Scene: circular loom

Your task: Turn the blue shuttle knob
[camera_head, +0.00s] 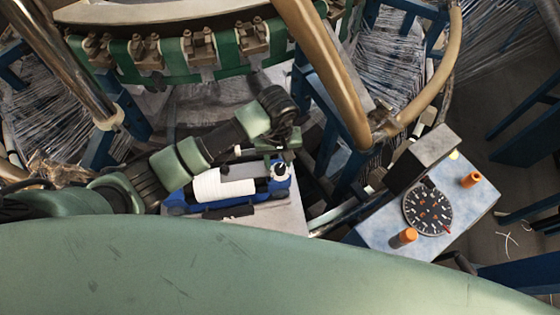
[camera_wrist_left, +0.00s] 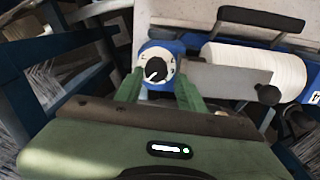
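The blue shuttle (camera_head: 178,203) lies on a light surface in the middle of the head view, with a white thread spool (camera_head: 222,186) on it. Its knob (camera_wrist_left: 157,70) is a black pointer on a white dial set in a blue housing, at the shuttle's end. My left gripper (camera_wrist_left: 160,82) is open. Its two green fingers stand on either side of the dial, with the knob beyond and between the tips; I cannot tell whether they touch it. In the head view the left gripper (camera_head: 276,152) is over the shuttle's right end. My right gripper is not in view.
A control box (camera_head: 378,232) with a black dial (camera_head: 427,210) and orange knobs stands at the right. The loom's green ring (camera_head: 170,55) crosses the top. A tan curved pipe (camera_head: 330,70) comes down right of my left gripper. Blue frame posts stand around.

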